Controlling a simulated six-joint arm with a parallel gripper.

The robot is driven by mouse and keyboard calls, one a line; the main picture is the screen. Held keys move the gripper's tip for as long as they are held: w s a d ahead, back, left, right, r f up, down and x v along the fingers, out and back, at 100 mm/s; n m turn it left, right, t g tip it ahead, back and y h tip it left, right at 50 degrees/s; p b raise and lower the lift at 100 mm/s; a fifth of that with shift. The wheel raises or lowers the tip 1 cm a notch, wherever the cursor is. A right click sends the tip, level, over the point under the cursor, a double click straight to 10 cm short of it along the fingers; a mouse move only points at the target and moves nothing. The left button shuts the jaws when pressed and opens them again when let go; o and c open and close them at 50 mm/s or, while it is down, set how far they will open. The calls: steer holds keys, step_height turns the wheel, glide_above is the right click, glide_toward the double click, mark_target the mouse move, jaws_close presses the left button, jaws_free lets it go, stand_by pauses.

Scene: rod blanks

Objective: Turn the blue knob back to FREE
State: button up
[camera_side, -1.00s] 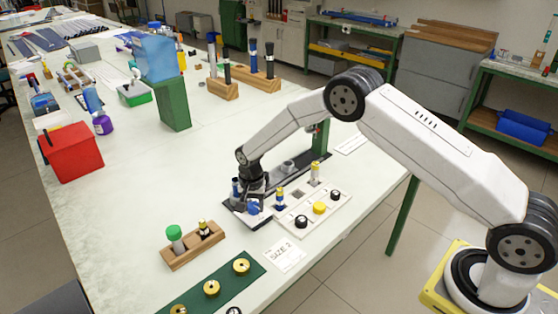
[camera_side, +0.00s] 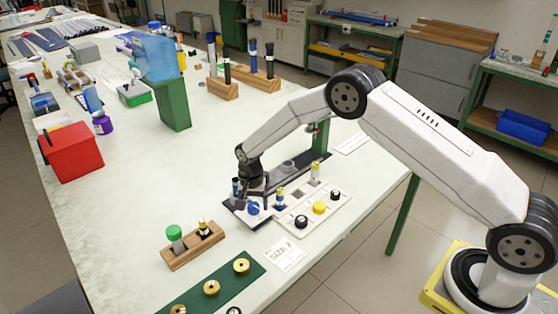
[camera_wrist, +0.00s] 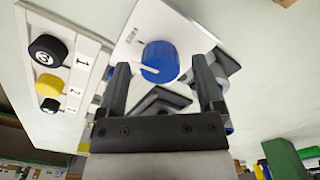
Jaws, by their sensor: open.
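The blue knob (camera_wrist: 160,61) sits on a white plate (camera_wrist: 185,18) with a printed word that reads like FREE beside it. A pale pointer line shows on the knob's side toward my gripper. My gripper (camera_wrist: 160,75) is open, its two dark fingers apart with the knob seen between and beyond their tips in the wrist view. I cannot tell whether either finger touches it. In the side view the blue knob (camera_side: 253,208) shows just below my gripper (camera_side: 254,193), near the table's front edge.
A white panel with black and yellow knobs (camera_side: 319,208) lies right of the blue knob. A wooden block (camera_side: 193,246) with a green-capped rod stands front left, near a green strip (camera_side: 228,284) with brass rings.

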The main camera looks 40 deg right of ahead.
mark_target(255, 206)
steer(key=shift+r, duration=3.55)
steer(key=shift+s+d+r, duration=0.15)
steer(key=shift+s+r, duration=0.1)
steer(key=shift+r, duration=0.05)
steer(key=s+d+r+n+t, duration=0.1)
steer(key=s+r+n, duration=0.1)
steer(key=s, duration=0.6)
steer(key=s+d+r+n, duration=0.2)
steer(key=s+r+n, duration=0.1)
steer(key=s, duration=0.6)
steer(key=s+d+r+n+t, duration=0.1)
steer(key=s+r+n, duration=0.2)
steer(key=s, duration=0.6)
steer(key=shift+s+d+n+t, duration=0.15)
steer(key=shift+d+n+t, duration=0.2)
steer(key=shift+n, duration=0.55)
